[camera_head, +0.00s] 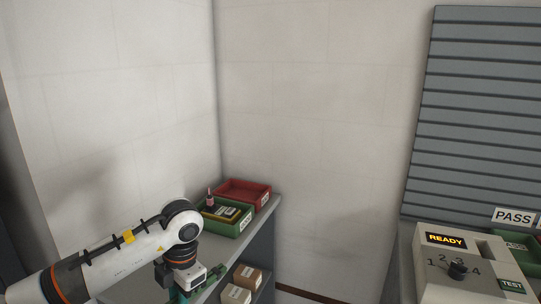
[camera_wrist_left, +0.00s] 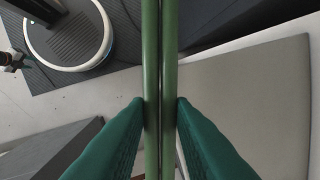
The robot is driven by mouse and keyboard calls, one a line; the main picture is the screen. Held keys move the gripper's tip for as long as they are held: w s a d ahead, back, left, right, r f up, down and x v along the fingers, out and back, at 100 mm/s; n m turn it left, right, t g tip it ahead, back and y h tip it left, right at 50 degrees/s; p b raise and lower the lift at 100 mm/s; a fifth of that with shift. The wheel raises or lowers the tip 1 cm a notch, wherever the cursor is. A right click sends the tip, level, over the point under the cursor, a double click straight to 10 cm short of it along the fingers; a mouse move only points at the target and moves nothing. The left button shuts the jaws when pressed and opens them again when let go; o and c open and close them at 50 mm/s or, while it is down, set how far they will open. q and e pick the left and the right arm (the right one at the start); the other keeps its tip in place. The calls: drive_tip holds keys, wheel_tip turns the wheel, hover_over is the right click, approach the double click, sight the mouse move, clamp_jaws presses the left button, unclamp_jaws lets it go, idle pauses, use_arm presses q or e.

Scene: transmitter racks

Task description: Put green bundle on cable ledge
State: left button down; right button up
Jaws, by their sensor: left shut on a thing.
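The green bundle (camera_wrist_left: 151,50) runs lengthwise through the middle of the left wrist view as long green strands side by side. My left gripper (camera_wrist_left: 161,105) is shut on it, with one green finger on each side. In the head view my left gripper (camera_head: 180,290) is low in the picture, in front of the shelf unit, and its fingers are partly cut off by the bottom edge. I cannot pick out the cable ledge for certain in either view. My right gripper is not in view.
A green tray (camera_head: 222,226) with small items and a red tray (camera_head: 262,195) stand on the shelf unit's top. Brown boxes (camera_head: 247,277) sit on a lower shelf. At right are a tester (camera_head: 468,250) reading READY, a PASS sign (camera_head: 513,216) and a slatted grey panel (camera_head: 480,110).

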use_arm(q)
drive_tip(key=shift+m, duration=0.5)
drive_tip(key=shift+s+a+m, duration=0.1)
drive_tip(key=shift+s+m, duration=0.1)
drive_tip(key=shift+m, duration=0.3)
drive_tip(key=s+m, duration=0.1)
drive_tip(key=m, duration=0.1)
drive_tip(key=shift+s+r+m+t, duration=0.1)
drive_tip(key=shift+s+m+t, duration=0.1)
drive_tip(key=shift+m+t, duration=0.2)
drive_tip(key=s+m+h, duration=0.3)
drive_tip(key=s+m, duration=0.7)
drive_tip(key=m, duration=1.3)
drive_tip(key=shift+r+m+h, duration=0.25)
drive_tip(key=shift+m+h, duration=0.05)
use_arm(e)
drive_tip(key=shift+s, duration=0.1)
